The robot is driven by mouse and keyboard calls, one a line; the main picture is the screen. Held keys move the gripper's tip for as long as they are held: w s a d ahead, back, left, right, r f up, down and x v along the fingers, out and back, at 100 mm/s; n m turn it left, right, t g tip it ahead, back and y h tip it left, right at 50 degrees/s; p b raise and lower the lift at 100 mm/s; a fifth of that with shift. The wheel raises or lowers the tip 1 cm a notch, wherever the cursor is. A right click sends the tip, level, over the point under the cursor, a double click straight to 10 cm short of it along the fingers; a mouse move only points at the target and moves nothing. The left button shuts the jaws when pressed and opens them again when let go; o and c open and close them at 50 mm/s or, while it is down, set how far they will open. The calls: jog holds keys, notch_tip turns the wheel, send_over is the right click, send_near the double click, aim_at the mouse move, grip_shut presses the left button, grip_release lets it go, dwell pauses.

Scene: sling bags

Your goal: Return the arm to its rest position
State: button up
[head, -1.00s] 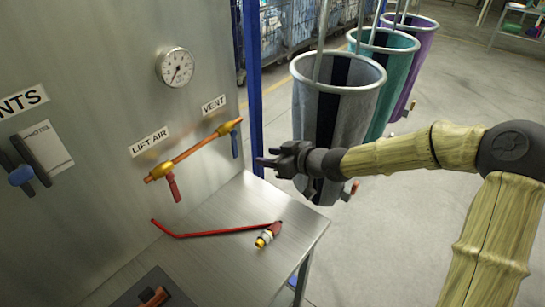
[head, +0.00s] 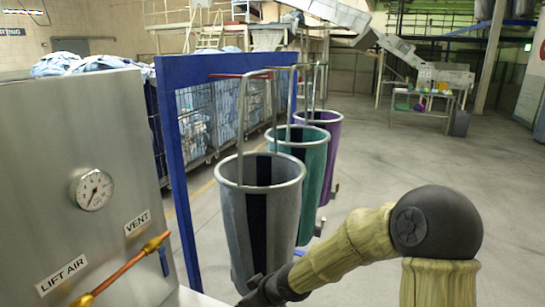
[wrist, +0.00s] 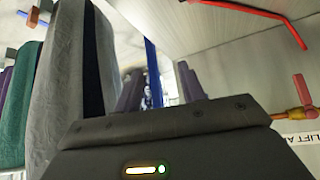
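My arm (head: 345,245), in pale wood-like covers with dark joints, reaches in from the lower right of the head view. My gripper is mostly cut off at that view's bottom edge, in front of the grey sling bag (head: 238,225). In the wrist view my gripper (wrist: 160,88) shows two purplish-grey fingers with a clear gap between them and nothing held. The grey bag (wrist: 70,80) stands close beside the fingers, on the left there; whether they touch is unclear.
A teal bag (head: 312,170) and a purple bag (head: 331,135) hang behind the grey one. A steel panel with a gauge (head: 92,190) and copper pipe (head: 125,270) stands left, beside a blue post (head: 180,190). A red rod (wrist: 268,12) shows in the wrist view. Floor at right is clear.

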jog(key=s+d+r+m+g+h, duration=0.1)
jog(key=s+d+m+h, duration=0.2)
jog(key=s+d+m, duration=0.2)
jog(key=s+d+r+m+g+h, duration=0.1)
jog(key=s+d+m+h, duration=0.2)
jog(key=s+d, duration=0.8)
jog(key=d+m, duration=0.2)
jog(key=d, duration=0.3)
jog(key=shift+d, duration=0.4)
jog(key=shift+a+r, duration=0.1)
jog(key=shift+a, duration=0.05)
